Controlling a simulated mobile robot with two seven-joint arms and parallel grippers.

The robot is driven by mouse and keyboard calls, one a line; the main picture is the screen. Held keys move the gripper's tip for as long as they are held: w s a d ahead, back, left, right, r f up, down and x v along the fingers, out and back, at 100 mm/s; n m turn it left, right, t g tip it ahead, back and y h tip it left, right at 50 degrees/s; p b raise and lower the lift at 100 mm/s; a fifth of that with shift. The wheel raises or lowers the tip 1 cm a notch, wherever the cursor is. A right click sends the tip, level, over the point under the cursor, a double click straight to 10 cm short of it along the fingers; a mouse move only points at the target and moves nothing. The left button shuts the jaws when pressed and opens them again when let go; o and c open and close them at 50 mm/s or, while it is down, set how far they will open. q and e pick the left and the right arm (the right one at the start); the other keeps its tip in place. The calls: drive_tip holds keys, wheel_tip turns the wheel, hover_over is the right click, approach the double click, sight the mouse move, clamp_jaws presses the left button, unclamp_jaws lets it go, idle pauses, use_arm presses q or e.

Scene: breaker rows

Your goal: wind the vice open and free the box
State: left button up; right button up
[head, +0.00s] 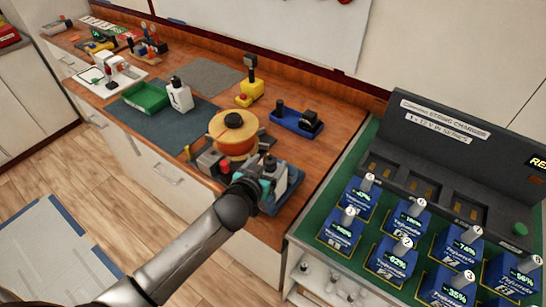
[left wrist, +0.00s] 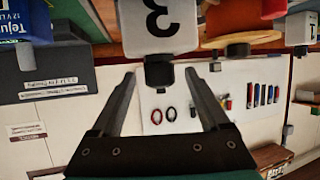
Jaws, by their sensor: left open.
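My left gripper (head: 258,178) reaches over the workbench from the lower left, at a blue-based device (head: 292,183) with grey parts near the bench's front edge. This looks like the vice; its jaws and handle are largely hidden by my gripper. In the left wrist view my left gripper (left wrist: 160,77) is open. A pale block marked 3 (left wrist: 158,24) hangs at the top of that view, with a dark knob (left wrist: 158,73) between the fingers. I cannot tell whether this block is the box, or whether the fingers touch the knob. My right gripper is not in view.
An orange spool (head: 233,135) stands just behind my gripper. A blue tool holder (head: 297,121), yellow device (head: 250,88), white bottle (head: 180,98) and green tray (head: 146,97) stand farther back. A battery charger (head: 455,140) with several blue batteries is at right.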

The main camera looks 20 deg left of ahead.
use_arm(q)
drive_tip(key=shift+x, duration=2.25)
drive_tip(key=shift+c, duration=0.4)
clamp_jaws()
drive_tip(key=shift+w+d, duration=0.1)
drive_tip(key=shift+w, duration=0.05)
drive_tip(key=shift+o, duration=0.3)
unclamp_jaws()
